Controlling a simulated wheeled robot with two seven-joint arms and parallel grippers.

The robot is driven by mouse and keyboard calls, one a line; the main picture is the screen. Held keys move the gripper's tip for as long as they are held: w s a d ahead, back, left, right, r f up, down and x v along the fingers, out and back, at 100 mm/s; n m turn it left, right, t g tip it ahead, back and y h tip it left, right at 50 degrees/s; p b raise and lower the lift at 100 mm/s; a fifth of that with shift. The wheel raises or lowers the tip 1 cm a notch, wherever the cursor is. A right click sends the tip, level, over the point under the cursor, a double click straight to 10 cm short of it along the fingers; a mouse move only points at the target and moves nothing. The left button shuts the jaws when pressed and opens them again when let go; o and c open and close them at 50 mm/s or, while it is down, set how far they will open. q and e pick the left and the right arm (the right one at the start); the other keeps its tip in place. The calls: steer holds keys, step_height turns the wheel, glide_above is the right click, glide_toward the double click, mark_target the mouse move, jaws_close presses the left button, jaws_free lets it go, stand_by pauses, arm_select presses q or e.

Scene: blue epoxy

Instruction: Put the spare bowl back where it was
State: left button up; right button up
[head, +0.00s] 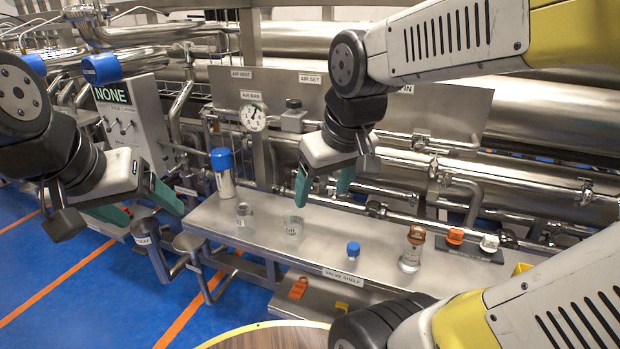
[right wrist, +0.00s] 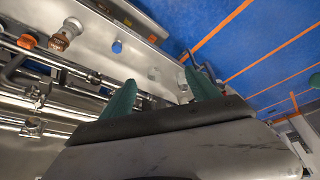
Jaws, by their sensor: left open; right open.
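Two clear cup-like bowls stand on the steel shelf labelled VALVE SHELF (head: 335,243): one at the left (head: 244,213) and one nearer the middle (head: 293,228). I cannot tell which is the spare bowl. My right gripper (head: 324,192) is open and empty, above and behind the middle bowl. In the right wrist view, the middle bowl (right wrist: 154,73) shows beyond the open fingers (right wrist: 160,92), and the other clear bowl is partly hidden by a finger. My left gripper (head: 142,212) is open and empty, left of the shelf over the floor side.
A lower ledge holds an orange piece (head: 298,288). Pipes fill the back.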

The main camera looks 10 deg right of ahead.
steer(key=shift+s+a+r+m+t+y, duration=0.15)
steer(key=shift+s+r+m+t+y, duration=0.15)
steer(key=shift+s+r+m+t, duration=0.25)
steer(key=shift+s+a+r+m+t+y, duration=0.15)
steer(key=shift+s+r+m+t+y, duration=0.2)
steer(key=shift+s+m, duration=0.3)
stand_by(0.4)
